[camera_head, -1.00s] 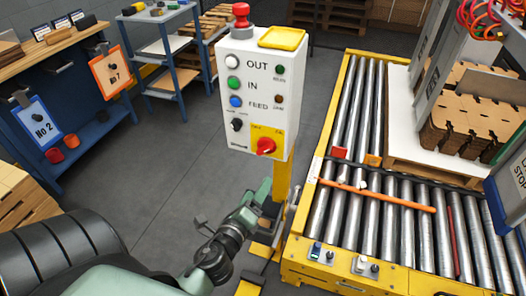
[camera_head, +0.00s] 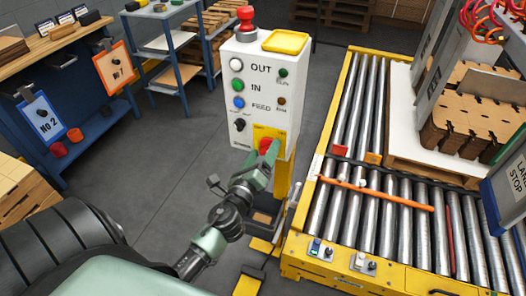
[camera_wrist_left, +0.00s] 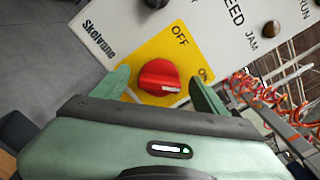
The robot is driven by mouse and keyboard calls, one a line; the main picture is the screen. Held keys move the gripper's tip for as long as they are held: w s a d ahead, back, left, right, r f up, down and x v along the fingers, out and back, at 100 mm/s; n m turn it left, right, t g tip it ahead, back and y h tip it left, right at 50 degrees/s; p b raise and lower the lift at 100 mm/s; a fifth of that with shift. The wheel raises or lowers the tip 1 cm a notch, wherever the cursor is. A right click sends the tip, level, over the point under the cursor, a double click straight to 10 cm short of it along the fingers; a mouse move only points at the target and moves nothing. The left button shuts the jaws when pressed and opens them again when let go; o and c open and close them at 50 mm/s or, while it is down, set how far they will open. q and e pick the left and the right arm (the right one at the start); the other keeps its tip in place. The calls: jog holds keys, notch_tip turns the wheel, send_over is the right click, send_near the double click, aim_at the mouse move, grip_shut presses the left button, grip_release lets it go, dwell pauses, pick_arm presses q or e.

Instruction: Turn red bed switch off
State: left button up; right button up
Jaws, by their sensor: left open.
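The red rotary switch (camera_head: 265,145) sits on a yellow plate at the lower right of the white control box (camera_head: 251,70). In the left wrist view the red switch (camera_wrist_left: 159,76) shows between my two fingers, with "OFF" above it and "ON" to its right; a white mark is on its lower right side. My left gripper (camera_head: 268,151) is open at the switch, and in the wrist view its green fingers (camera_wrist_left: 161,88) stand on either side of it. I cannot tell whether they touch it. The gripper hides part of the switch in the head view. My right gripper is not in view.
A red mushroom button (camera_head: 245,17) and a yellow tray (camera_head: 286,42) are on top of the box. Coloured buttons and a black selector (camera_head: 240,125) are on its face. A roller conveyor (camera_head: 352,150) stands close on the right. Open floor (camera_head: 155,150) lies to the left.

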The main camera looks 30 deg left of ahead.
pick_arm(q)
jog(key=c, duration=1.4)
jog(key=n, duration=0.4)
jog(key=shift+f+b, duration=0.15)
jog(key=shift+b, duration=0.25)
jog(key=n, duration=0.4)
jog(key=shift+a+f+n, duration=0.1)
jog(key=shift+n, duration=0.2)
jog(key=n, duration=0.4)
jog(key=shift+p, duration=0.4)
jog(key=n+p, duration=0.1)
jog(key=n, duration=0.4)
jog(key=shift+f, duration=0.15)
jog(key=shift+n, duration=0.3)
